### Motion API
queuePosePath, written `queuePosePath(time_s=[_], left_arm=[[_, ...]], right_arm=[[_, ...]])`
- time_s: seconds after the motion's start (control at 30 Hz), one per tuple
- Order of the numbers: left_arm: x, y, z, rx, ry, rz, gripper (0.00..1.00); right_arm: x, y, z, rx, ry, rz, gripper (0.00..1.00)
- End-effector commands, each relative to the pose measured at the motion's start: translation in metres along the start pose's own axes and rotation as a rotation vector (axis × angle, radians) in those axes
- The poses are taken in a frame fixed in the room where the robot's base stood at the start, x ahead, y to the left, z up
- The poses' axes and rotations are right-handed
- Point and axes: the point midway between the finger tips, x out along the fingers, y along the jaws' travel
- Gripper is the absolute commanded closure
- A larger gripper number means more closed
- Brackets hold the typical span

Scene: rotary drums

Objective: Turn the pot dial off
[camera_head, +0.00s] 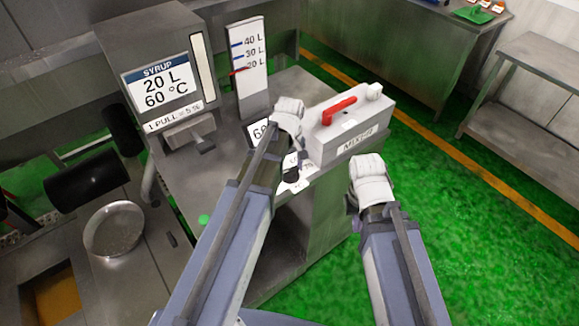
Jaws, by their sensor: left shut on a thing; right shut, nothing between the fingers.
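My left gripper (291,168) reaches over the steel counter and bends down to a small white panel (297,185) on its front edge. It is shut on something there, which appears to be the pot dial. A small dark round part (290,177) shows at the fingertips, but gripper and dial are hard to tell apart. The dial's setting cannot be read. My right gripper (355,203) is shut and empty, apart from the counter over the green floor. Its fingertips are mostly hidden behind its white wrist.
A grey mixer box (348,131) with a red lever (339,110) stands close right of my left gripper. A syrup dispenser (160,80) and a level gauge (249,68) stand behind. A round pan (114,228) is at left. Green floor at right is free.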

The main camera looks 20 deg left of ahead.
Motion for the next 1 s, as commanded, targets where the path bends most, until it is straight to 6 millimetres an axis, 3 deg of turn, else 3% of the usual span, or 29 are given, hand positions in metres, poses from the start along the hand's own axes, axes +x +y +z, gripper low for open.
queuePosePath(time_s=[0.3, 0.87, 0.9, 1.0], left_arm=[[0.0001, -0.0001, 0.0006, -0.109, 0.0, 0.0, 0.78], [0.0001, -0.0001, 0.0007, -0.134, -0.001, 0.0, 0.78], [0.0001, -0.0001, 0.0006, -0.134, -0.001, 0.0, 0.18], [0.0001, -0.0001, 0.0006, -0.133, 0.0, 0.0, 0.07]], right_arm=[[0.0001, 0.0, 0.0, 0.0, 0.0, 0.0, 1.0], [0.0001, 0.0, 0.0, 0.0, 0.0, 0.0, 1.0], [0.0001, 0.0, 0.0, 0.0, 0.0, 0.0, 1.0], [0.0001, 0.0, 0.0, 0.0, 0.0, 0.0, 1.0]])
